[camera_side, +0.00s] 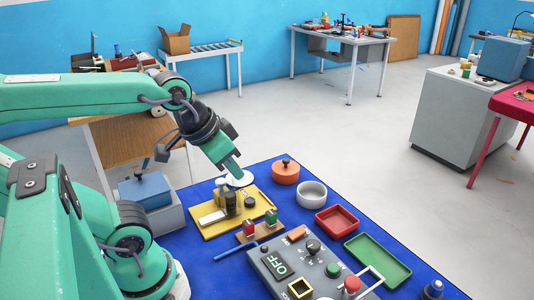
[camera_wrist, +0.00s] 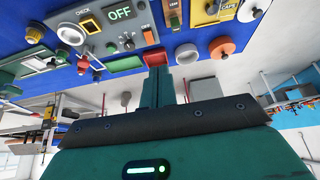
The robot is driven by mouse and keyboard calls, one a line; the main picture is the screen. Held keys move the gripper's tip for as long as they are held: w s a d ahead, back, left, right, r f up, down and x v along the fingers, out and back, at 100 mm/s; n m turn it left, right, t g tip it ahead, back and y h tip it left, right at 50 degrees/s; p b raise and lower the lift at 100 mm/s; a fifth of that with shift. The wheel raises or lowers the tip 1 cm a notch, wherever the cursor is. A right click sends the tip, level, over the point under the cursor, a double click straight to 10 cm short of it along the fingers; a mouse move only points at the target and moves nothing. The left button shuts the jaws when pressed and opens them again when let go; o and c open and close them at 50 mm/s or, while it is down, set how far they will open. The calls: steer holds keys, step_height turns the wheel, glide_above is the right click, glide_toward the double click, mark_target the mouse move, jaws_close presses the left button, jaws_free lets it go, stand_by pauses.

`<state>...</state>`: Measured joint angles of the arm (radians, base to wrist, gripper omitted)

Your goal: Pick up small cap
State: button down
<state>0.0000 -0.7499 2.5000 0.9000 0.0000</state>
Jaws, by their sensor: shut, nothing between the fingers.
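A yellow board (camera_side: 208,231) lies on the blue mat, with short dark cylinders (camera_side: 231,203) standing on it that look like caps. I cannot tell for sure which is the small cap. The board also shows at the top of the wrist view (camera_wrist: 201,14), partly cut off, with a "CAPS" label. A white disc (camera_side: 243,181) lies by the board's far end, partly behind my gripper (camera_side: 235,172). My gripper is shut and empty, pointing down over the far side of the board. In the wrist view its closed fingers (camera_wrist: 157,68) point toward the mat.
An orange knobbed lid (camera_side: 285,173), a white bowl (camera_side: 311,194), a red tray (camera_side: 338,220) and a green tray (camera_side: 378,260) line the mat's far edge. A grey control panel (camera_side: 283,262) showing "OFF" and a block stand (camera_side: 262,235) lie nearer. A blue-topped box (camera_side: 146,190) stands left.

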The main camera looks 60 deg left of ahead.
steer(key=c, duration=1)
jaws_free()
steer(key=shift+o, duration=0.2)
steer(key=g, duration=0.6)
glide_above(248, 201)
step_height(248, 201, down, 16)
steer(key=shift+d+r, duration=0.1)
steer(key=shift+r, duration=0.05)
steer(key=shift+f, duration=1.3)
